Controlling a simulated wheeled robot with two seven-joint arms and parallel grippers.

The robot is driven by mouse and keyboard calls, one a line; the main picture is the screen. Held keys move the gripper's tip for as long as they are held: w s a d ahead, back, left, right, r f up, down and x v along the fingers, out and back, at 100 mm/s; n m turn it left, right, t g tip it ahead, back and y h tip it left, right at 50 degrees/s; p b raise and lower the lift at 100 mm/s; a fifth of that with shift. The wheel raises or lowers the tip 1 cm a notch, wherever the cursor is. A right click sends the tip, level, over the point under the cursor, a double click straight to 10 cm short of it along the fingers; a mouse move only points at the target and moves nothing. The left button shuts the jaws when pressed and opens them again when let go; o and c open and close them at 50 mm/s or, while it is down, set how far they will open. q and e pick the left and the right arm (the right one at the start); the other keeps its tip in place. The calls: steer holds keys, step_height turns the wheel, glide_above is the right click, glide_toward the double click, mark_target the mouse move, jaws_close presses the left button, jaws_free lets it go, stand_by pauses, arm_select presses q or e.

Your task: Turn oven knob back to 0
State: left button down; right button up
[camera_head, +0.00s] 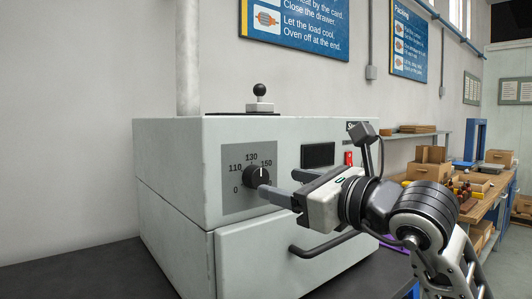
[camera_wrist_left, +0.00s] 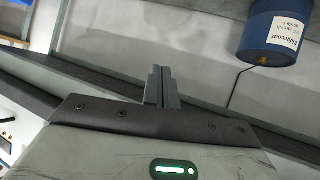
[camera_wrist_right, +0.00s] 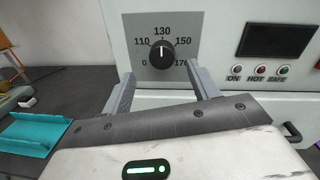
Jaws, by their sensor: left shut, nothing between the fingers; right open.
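The oven (camera_head: 170,170) is a pale box with a grey dial plate. Its black round knob (camera_head: 257,176) is on that plate; in the right wrist view the knob (camera_wrist_right: 162,54) has its white line pointing up, at about 130. My right gripper (camera_head: 281,183) is open in front of the dial. In the right wrist view its two fingers (camera_wrist_right: 161,76) stand to either side of the knob's line, a little below it, with nothing between them; I see no contact. My left gripper (camera_wrist_left: 162,86) is shut and empty in the left wrist view, away from the oven front.
A drawer handle (camera_head: 320,246) sticks out below the dial. A dark display (camera_head: 318,155) and red switch (camera_head: 348,158) are right of it. A workbench (camera_head: 478,208) with boxes stands at right. A blue can (camera_wrist_left: 274,32) shows in the left wrist view.

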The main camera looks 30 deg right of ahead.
mark_target(261, 178)
steer(key=w+p, duration=0.1)
steer(key=w, duration=0.1)
steer(key=w+p, duration=0.4)
steer(key=shift+a, duration=0.3)
arm_select(q)
steer(key=shift+s+a+r+g, duration=0.1)
steer(key=shift+a+r+g, duration=0.1)
steer(key=shift+r, duration=0.4)
steer(key=shift+s+a+r+g, duration=0.1)
steer(key=shift+a+r+g, duration=0.1)
steer(key=shift+r, duration=0.35)
arm_select(e)
steer(key=shift+f, duration=0.1)
steer(key=shift+c, duration=0.3)
steer(key=c, duration=0.9)
